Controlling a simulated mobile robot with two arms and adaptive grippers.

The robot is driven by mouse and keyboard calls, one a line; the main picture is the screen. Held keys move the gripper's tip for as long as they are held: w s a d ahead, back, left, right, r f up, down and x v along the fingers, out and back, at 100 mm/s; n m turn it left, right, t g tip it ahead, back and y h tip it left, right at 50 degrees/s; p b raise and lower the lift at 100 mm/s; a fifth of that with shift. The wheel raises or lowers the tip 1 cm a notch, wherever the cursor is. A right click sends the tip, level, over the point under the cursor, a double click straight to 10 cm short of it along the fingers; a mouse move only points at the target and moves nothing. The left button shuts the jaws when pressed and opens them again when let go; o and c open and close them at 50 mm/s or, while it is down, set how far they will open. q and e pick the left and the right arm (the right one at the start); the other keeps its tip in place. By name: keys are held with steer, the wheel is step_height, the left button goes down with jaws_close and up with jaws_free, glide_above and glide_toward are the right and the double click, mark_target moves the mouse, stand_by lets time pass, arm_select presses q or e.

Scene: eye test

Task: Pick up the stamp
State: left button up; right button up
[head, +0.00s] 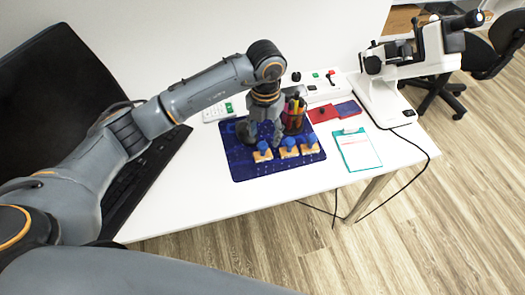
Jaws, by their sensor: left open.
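Several stamps with blue knobs and pale wooden bases stand in a row on the dark blue mat (245,172): a left stamp (263,157), a middle stamp (289,153) and a right stamp (309,149). My left gripper (262,138) is open and points down over the mat. Its fingers are just behind the left and middle stamps in the picture. I cannot tell whether a finger touches a stamp. Nothing shows between the fingers clearly. My right gripper is not in view.
A pen cup (294,121) stands close right of my gripper. A red item (322,114), a blue item (347,108) and a clipboard (357,150) lie further right. A white instrument (390,100) stands at the right. A keyboard (150,170) lies left. The front table (215,205) is clear.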

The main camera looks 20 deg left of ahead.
mark_target(263, 144)
arm_select(q)
steer(key=shift+s+a+f+p, duration=0.15)
steer(key=shift+f+p, duration=0.2)
steer(key=shift+f, duration=1.25)
steer(key=shift+s+a+f+p, duration=0.1)
steer(key=shift+f+p, duration=0.25)
steer(key=shift+f, duration=1.2)
steer(key=shift+c, duration=0.2)
jaws_close()
